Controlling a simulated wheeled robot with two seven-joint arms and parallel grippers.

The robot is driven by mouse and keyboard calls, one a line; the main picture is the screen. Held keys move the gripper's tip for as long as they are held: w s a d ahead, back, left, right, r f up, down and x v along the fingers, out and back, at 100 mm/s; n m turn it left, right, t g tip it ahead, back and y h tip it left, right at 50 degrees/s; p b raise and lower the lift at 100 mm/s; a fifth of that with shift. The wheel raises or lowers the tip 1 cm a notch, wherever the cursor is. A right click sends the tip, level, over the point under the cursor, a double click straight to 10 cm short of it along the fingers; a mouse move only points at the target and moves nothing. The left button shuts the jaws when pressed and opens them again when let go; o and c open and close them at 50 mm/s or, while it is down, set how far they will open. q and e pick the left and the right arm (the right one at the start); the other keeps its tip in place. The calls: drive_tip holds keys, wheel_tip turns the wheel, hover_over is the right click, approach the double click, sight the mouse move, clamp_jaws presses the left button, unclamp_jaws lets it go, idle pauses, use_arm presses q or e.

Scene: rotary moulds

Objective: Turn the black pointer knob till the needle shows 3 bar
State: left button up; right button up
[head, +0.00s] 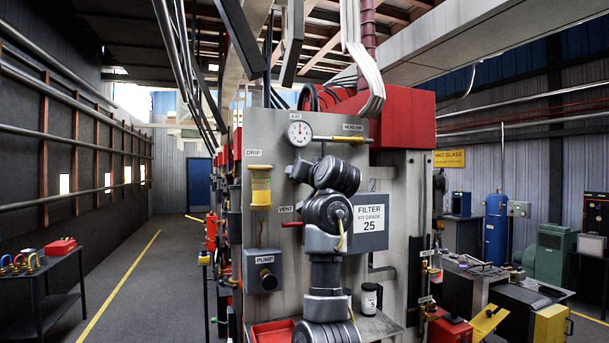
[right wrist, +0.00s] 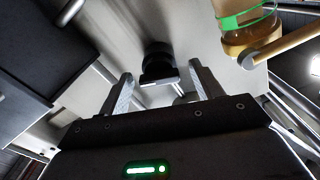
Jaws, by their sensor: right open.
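The round white gauge (head: 299,131) is on the upper panel under the AIR label. The black pointer knob (right wrist: 158,64) shows in the right wrist view, ahead of and between my fingertips, with a gap on each side. In the head view my arm hides the knob. My right gripper (right wrist: 162,80) is open, empty and facing the panel. In the head view it is mostly hidden behind my wrist, just below the gauge. My left gripper is not in view.
A yellow-handled valve (head: 340,139) lies right of the gauge. The amber drip cup (head: 260,187) is left of my wrist; it also shows in the right wrist view (right wrist: 248,30). The grey filter box (head: 371,207) stands right of my wrist, and a red-handled vent (head: 291,224) sits below.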

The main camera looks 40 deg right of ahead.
drive_tip(key=shift+s, duration=0.1)
drive_tip(key=c, duration=1)
drive_tip(key=shift+m+b, duration=0.3)
drive_tip(key=shift+b, duration=0.05)
drive_tip(key=o, duration=1)
drive_tip(key=shift+d, duration=0.1)
drive_tip(key=shift+s, duration=0.1)
drive_tip(key=b+v, duration=0.6)
drive_tip(key=v, duration=0.4)
drive_tip(key=shift+s, duration=0.25)
